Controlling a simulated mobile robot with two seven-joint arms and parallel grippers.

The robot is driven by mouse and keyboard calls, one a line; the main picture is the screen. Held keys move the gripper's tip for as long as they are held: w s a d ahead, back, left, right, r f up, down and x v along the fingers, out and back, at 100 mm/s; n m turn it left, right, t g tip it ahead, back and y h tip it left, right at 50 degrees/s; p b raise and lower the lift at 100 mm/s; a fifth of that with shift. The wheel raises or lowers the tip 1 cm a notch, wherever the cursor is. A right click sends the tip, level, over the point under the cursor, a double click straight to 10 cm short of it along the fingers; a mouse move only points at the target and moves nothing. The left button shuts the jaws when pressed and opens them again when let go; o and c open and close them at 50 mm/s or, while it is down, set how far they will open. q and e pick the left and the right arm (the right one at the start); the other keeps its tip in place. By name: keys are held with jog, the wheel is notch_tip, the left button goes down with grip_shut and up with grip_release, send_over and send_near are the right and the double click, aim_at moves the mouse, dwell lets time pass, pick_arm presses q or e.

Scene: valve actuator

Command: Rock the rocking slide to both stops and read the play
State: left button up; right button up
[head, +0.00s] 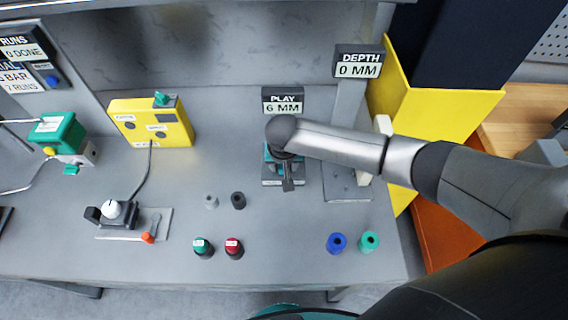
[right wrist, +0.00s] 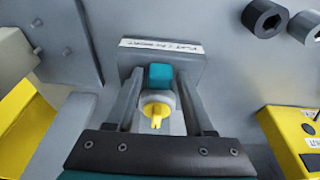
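The rocking slide's fixture, a grey base with a labelled front edge and teal parts (head: 270,182), stands on the bench below the sign PLAY 6 MM (head: 283,101). In the right wrist view, a teal block (right wrist: 160,76) sits on the grey base (right wrist: 188,66), with a yellow piece (right wrist: 156,110) nearer the camera. My right gripper (right wrist: 160,88) is over the fixture, its two fingers apart on either side of the teal block. I cannot tell whether either finger touches it. In the head view my right wrist hides much of the fixture. My left gripper is not in view.
A DEPTH 0 MM sign (head: 358,62) stands behind my right arm. A yellow box (head: 150,122), a lever unit (head: 115,212) and a green-topped device (head: 58,132) stand left. Several small knobs and rings, including a blue ring (head: 337,243), stand along the front.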

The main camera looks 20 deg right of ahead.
jog(key=shift+o, duration=1.3)
jog(key=shift+r, duration=0.1)
jog(key=p+v, duration=0.2)
jog(key=v, duration=1.3)
jog(key=shift+s, duration=0.15)
